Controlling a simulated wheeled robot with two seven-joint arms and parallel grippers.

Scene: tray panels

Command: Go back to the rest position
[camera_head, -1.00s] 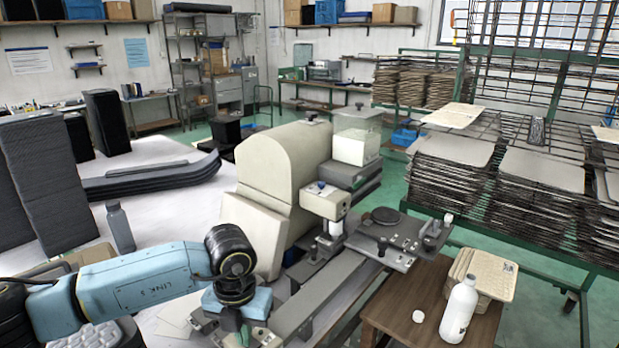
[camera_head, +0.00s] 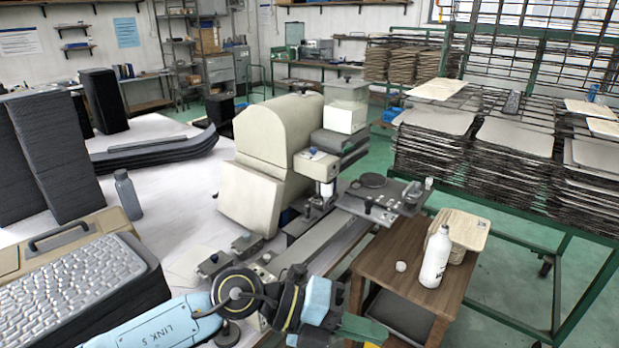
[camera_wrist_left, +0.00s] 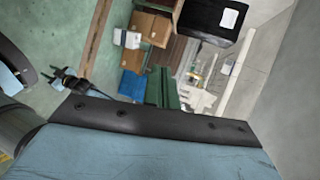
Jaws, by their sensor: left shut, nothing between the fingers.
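My left arm reaches in along the bottom of the head view. Its gripper (camera_head: 368,328), with green fingers, is at the bottom edge, in front of the wooden side table. The gripper is shut and empty. In the left wrist view the green fingers (camera_wrist_left: 162,88) are together with nothing held. My right gripper is in neither view.
A cream machine (camera_head: 278,140) with a long grey bed stands mid-view. A white bottle (camera_head: 434,257) and a round white cap (camera_head: 400,266) are on the wooden table (camera_head: 388,250).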

